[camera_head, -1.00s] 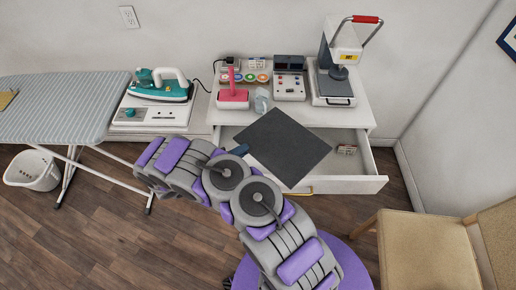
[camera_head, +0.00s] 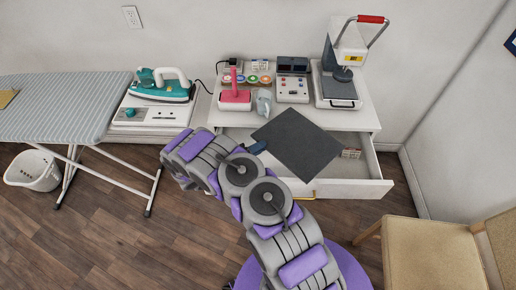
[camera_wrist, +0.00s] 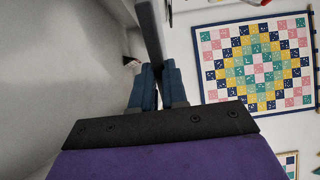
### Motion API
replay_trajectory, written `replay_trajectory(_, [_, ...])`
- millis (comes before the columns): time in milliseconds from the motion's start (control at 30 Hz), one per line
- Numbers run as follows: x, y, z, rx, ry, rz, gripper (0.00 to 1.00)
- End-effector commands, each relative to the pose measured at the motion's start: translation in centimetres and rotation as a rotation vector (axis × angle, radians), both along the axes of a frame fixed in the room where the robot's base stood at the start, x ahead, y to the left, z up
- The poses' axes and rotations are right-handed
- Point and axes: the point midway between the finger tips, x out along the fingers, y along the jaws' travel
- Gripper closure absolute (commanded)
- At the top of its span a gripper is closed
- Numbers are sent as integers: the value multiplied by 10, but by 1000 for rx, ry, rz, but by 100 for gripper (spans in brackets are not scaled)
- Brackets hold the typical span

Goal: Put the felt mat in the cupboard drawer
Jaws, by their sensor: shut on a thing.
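The felt mat (camera_head: 298,145) is a dark grey flat square. In the head view it is held over the open cupboard drawer (camera_head: 345,187) and covers much of the opening. My gripper (camera_head: 255,148) is shut on the mat's left edge. In the wrist view the blue fingers of my gripper (camera_wrist: 157,85) are closed together, and the mat (camera_wrist: 150,30) shows edge-on as a thin dark strip beyond them. The drawer is pulled out of the white cupboard. The inside of the drawer under the mat is hidden.
A small box (camera_head: 351,153) lies in the drawer's right part. On the cupboard top stand a pink-handled tool (camera_head: 235,97), a control box (camera_head: 293,88) and a heat press (camera_head: 340,85). An ironing board (camera_head: 60,105) is at left, a chair (camera_head: 430,250) at lower right.

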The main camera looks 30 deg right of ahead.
Motion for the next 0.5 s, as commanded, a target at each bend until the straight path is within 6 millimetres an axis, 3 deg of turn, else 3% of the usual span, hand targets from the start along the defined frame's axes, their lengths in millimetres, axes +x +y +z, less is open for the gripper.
replay_trajectory(500, [0, 5, -11, -8, 0, 0, 100])
